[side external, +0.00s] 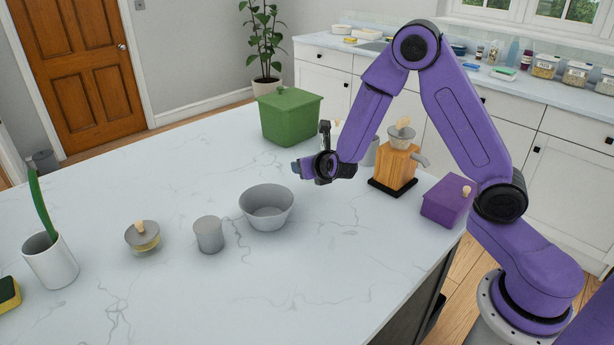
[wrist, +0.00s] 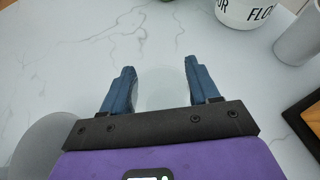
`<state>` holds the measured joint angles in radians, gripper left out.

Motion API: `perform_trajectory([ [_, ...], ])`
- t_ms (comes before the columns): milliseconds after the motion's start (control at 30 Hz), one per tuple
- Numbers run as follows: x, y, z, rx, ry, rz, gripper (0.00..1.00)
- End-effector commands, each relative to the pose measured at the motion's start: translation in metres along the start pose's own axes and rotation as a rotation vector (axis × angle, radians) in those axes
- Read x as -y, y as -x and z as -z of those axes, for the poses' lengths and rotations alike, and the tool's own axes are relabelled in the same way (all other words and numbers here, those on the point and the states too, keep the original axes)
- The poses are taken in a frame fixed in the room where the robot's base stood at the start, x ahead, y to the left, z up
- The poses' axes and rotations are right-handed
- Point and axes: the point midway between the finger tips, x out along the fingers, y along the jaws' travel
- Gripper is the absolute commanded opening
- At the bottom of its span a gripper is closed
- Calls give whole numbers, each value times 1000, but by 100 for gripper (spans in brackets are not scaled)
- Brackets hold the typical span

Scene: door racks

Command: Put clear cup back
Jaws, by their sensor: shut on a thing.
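My gripper (side external: 300,168) is low over the marble counter, between the grey bowl and the wooden dispenser in the side view. In the wrist view its two blue fingers (wrist: 158,88) are apart, with a faint, see-through shape between them. This is the clear cup (wrist: 165,92), and the fingers are shut on it. Its outline is very hard to make out, and I cannot tell whether its base touches the counter. In the side view the cup cannot be made out at the gripper.
A grey bowl (side external: 267,214) and grey cup (side external: 209,236) stand left of my gripper. A green box (side external: 290,116) is behind it. The wooden dispenser (side external: 394,168) and purple box (side external: 445,203) stand right. A lettered canister (wrist: 250,12) and grey cylinder (wrist: 300,38) are near.

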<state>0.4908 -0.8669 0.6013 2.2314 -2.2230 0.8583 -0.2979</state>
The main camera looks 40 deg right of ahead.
Motion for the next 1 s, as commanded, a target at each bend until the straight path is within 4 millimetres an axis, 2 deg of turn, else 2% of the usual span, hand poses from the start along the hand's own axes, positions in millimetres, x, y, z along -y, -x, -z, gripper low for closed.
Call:
perform_trajectory([
  [167,-2,-10,4,0,0,1,26],
  [433,-2,-24,29,-1,-1,2,26],
  [900,-3,-27,34,1,0,0,26],
  [933,-3,-27,34,1,0,0,67],
  [1000,-3,-27,33,1,0,0,86],
])
